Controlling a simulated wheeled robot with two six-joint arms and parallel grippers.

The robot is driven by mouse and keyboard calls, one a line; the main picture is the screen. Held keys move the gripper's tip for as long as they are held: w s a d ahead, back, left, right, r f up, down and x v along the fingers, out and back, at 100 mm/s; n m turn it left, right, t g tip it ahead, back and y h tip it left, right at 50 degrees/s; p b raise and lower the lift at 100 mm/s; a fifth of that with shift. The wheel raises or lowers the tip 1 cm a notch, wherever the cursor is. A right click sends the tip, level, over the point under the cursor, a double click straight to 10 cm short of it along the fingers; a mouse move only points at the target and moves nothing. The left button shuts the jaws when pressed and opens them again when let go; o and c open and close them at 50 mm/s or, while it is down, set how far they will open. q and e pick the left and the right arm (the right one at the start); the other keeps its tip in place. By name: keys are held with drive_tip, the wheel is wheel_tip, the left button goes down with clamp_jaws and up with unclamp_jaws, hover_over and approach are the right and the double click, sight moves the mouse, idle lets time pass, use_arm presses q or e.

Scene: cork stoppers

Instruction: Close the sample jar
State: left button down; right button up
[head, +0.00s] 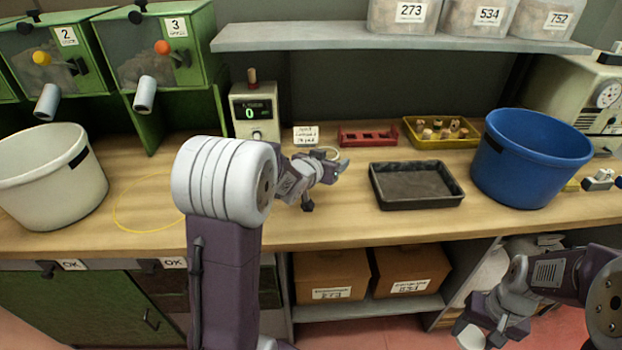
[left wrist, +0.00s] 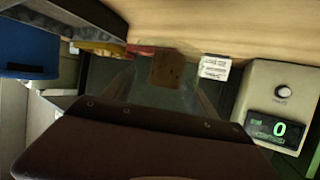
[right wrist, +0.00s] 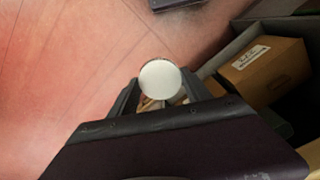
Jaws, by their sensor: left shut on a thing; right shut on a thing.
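My left gripper (head: 325,172) is over the bench, in front of the scale. In the left wrist view it is shut on a clear, greenish see-through thing that looks like the sample jar (left wrist: 183,95), with a brown cork-like piece (left wrist: 166,72) showing in or behind it. My right gripper (head: 482,332) hangs low at the right, in front of the bench. In the right wrist view it is shut on a white round thing (right wrist: 160,79), which looks like a lid; it also shows in the head view (head: 468,336). What lies beneath this disc is mostly hidden.
A scale (head: 255,112) reading 0 stands behind my left gripper. A dark tray (head: 417,203), a red rack (head: 367,137), a yellow tray of corks (head: 425,144) and a blue bucket (head: 530,160) are to the right. A white bucket (head: 50,180) stands left. Brown boxes (head: 330,275) sit below.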

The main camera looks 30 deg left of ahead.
use_arm(q)
hover_over(311, 190)
wheel_tip(311, 190, down, 3)
drive_tip(key=shift+w+f, duration=0.1)
